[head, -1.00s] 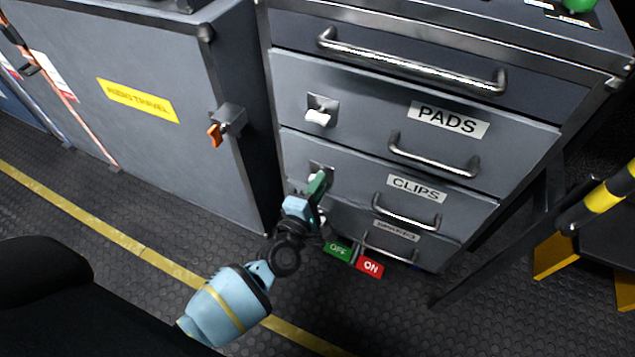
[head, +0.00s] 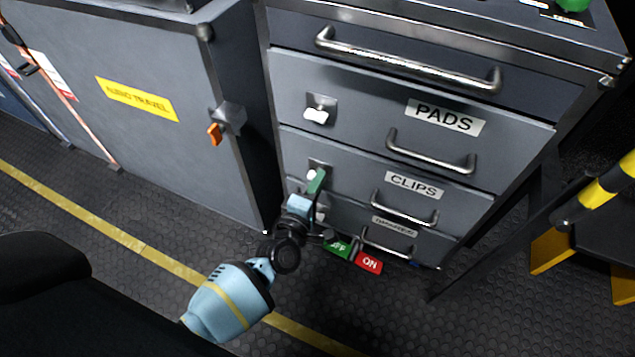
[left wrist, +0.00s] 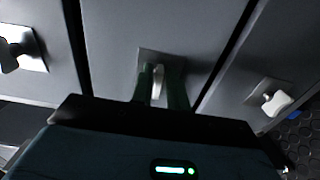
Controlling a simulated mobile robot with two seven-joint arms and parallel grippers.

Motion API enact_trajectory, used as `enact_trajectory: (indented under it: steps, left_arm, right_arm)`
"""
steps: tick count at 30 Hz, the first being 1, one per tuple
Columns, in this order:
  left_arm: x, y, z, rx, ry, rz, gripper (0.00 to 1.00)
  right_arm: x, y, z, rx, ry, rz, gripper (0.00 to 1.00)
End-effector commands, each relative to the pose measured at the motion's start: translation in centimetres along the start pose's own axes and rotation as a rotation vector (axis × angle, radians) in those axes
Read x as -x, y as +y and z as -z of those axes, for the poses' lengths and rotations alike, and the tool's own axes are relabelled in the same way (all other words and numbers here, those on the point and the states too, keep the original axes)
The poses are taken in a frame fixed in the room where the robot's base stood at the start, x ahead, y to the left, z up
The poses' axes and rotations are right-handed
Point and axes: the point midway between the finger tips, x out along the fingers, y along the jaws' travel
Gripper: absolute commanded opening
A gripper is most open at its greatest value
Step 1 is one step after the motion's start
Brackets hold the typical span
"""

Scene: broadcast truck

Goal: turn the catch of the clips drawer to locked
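The clips drawer (head: 352,179) is closed, in the grey drawer unit, with a "CLIPS" label and a metal bar handle. Its small white catch (head: 311,175) sits on a square plate at the drawer's left side. My left gripper (head: 316,181) is at this catch, its green fingers partly hiding it. In the left wrist view the catch (left wrist: 158,80) stands between the two green fingers, which look open with a narrow gap on its right; contact is not clear. Green "OFF" (head: 338,247) and red "ON" (head: 369,262) tags show low by the unit. My right gripper is not in view.
The pads drawer above has its own white catch (head: 318,114); another catch (left wrist: 275,101) shows in the left wrist view. A grey cabinet (head: 150,130) with an orange latch (head: 215,134) stands at left. A yellow-black striped bar (head: 597,199) is at right. The floor in front is clear.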

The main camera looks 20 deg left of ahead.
Motion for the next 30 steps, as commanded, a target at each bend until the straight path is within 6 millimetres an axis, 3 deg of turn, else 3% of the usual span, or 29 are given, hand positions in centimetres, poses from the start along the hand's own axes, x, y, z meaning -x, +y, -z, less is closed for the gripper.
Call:
enact_trajectory:
  steps: [3,14,24,30]
  left_arm:
    - [0.0,0.0,0.1,0.000,0.002,0.000,0.29]
    - [0.7,0.0,0.1,0.000,0.000,0.001,0.29]
    - [5.8,0.1,0.1,0.000,0.001,0.000,0.29]
    - [7.6,0.1,0.1,-0.001,0.001,0.000,0.29]
  right_arm:
    - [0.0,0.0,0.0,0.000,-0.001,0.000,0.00]
    - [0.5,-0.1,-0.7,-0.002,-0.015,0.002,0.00]
    - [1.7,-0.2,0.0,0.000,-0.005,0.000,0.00]
    - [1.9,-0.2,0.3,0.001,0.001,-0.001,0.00]
